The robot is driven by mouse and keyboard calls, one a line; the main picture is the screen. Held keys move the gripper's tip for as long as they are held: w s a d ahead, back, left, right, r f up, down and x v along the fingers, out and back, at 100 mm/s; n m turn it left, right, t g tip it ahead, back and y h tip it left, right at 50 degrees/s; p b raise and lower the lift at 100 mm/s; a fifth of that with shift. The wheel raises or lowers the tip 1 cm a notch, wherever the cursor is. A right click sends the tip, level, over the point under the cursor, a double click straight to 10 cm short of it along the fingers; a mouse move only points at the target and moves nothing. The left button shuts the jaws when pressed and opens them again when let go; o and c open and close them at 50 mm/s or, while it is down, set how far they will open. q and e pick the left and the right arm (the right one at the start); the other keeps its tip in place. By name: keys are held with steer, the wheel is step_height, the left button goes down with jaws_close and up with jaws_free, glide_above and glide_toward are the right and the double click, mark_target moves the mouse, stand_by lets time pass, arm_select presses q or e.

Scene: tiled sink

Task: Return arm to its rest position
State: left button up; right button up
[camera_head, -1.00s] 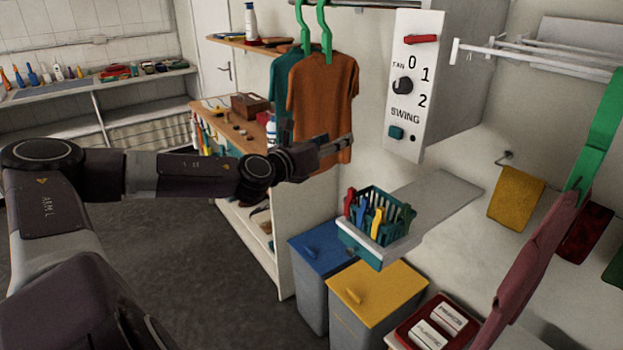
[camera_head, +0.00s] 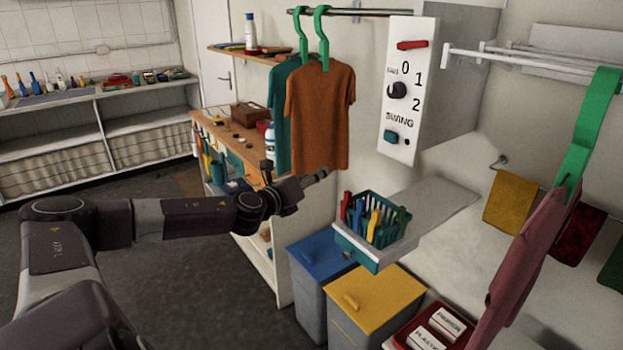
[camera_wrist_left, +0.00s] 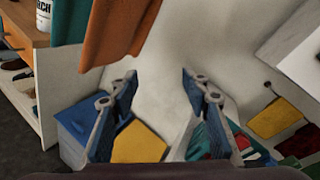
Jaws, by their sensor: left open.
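My left arm comes in from the left in the head view. Its gripper (camera_head: 318,176) is just below the orange shirt's hem, near the wall. In the left wrist view the two fingers (camera_wrist_left: 158,78) are spread apart with nothing between them. The orange shirt (camera_head: 320,115) hangs from a green hanger on the rail, in front of a teal shirt (camera_head: 279,105). The orange shirt's lower part (camera_wrist_left: 115,30) shows at the top of the left wrist view, apart from the fingers. My right gripper is not in view.
A teal basket (camera_head: 384,222) with coloured pegs stands on a grey shelf (camera_head: 440,198). Below are a blue-lidded bin (camera_head: 318,258) and a yellow-lidded bin (camera_head: 374,300). A pink garment (camera_head: 525,255) hangs from a green hanger at right. Floor (camera_head: 215,285) at lower left is clear.

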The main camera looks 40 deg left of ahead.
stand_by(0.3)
